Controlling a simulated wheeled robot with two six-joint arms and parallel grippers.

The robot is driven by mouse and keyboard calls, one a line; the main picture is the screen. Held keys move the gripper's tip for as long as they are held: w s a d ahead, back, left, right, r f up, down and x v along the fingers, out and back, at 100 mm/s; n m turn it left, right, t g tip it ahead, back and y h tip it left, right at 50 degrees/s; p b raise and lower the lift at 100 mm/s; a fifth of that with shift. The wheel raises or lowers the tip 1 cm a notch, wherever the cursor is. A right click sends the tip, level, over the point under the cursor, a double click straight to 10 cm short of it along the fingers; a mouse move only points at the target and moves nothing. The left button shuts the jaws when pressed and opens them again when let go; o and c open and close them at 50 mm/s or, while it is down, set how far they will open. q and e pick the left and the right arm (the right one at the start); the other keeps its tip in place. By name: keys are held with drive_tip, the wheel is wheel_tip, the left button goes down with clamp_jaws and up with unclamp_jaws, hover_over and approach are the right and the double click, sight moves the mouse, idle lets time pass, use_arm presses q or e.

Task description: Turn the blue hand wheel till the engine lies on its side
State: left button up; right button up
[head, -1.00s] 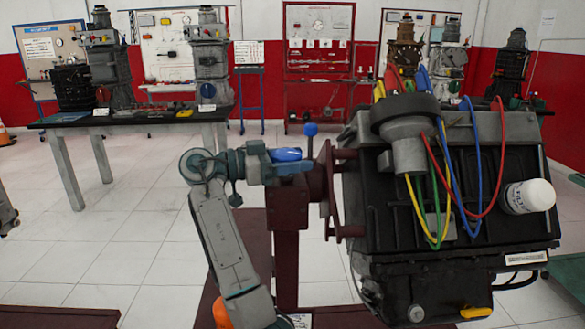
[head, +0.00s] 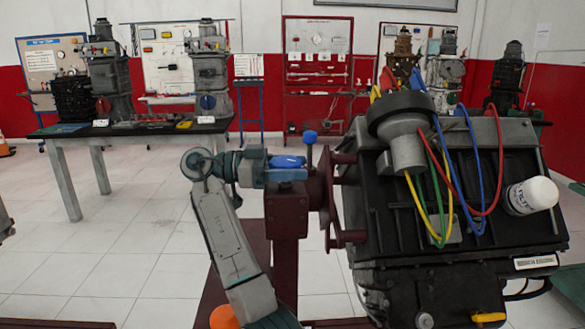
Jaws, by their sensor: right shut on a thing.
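The engine (head: 375,215) is a big black block on the right, mounted on a dark red stand (head: 285,228). It carries a grey distributor (head: 405,150) with coloured leads and a white filter (head: 532,195). It leans a little in the picture. The blue hand wheel (head: 288,162) shows only as a small blue piece at the left end of the stand's head; the rest is hidden. My right gripper (head: 270,168) reaches in from the left and is shut on it. My left gripper is out of view.
A dark-topped table (head: 70,131) with other engines stands at the back left. Display boards line the back wall. The tiled floor (head: 125,235) at left is open.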

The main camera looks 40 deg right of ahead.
sight(292, 161)
drive_tip(key=o, duration=1)
drive_tip(key=shift+r, duration=0.2)
drive_tip(key=r, duration=0.2)
drive_tip(key=s+r, duration=0.1)
drive_tip(key=shift+a, duration=0.35)
drive_tip(key=s+a, duration=0.2)
drive_tip(key=s, duration=0.2)
drive_tip(key=s+a+r+b, duration=0.1)
drive_tip(key=s+a, duration=0.2)
drive_tip(key=s, duration=0.1)
drive_tip(key=s+a, duration=0.2)
drive_tip(key=s, duration=0.2)
drive_tip(key=shift+s+a+r, duration=0.25)
drive_tip(key=shift+s+a, duration=0.05)
drive_tip(key=shift+a, duration=0.1)
